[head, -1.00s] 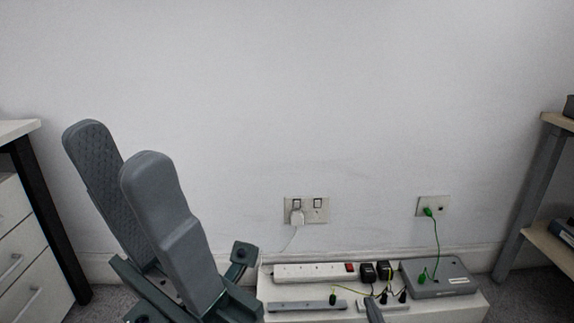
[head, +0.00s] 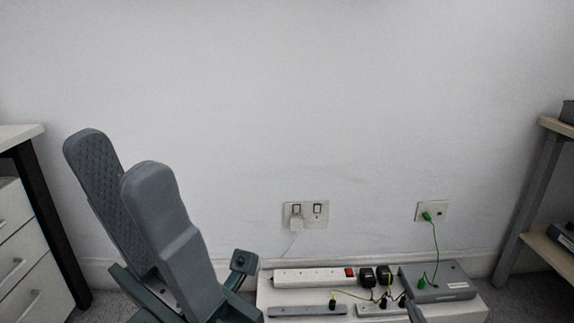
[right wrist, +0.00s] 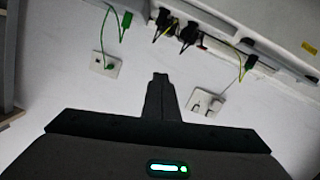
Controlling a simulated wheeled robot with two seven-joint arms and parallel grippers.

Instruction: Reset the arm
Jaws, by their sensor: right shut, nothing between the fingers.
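My left gripper (head: 116,157) stands large at the left of the head view, fingers pointing up, with a clear gap between them and nothing held. Most of my right arm is out of view.
The bench carries a white power strip (head: 309,276), black plugs (head: 366,277), grey strips (head: 307,311) and a grey box (head: 450,284) with a green cable. Wall sockets (head: 306,214) sit behind. Drawers (head: 22,250) stand left, a shelf (head: 545,170) right. Space above the bench is clear.

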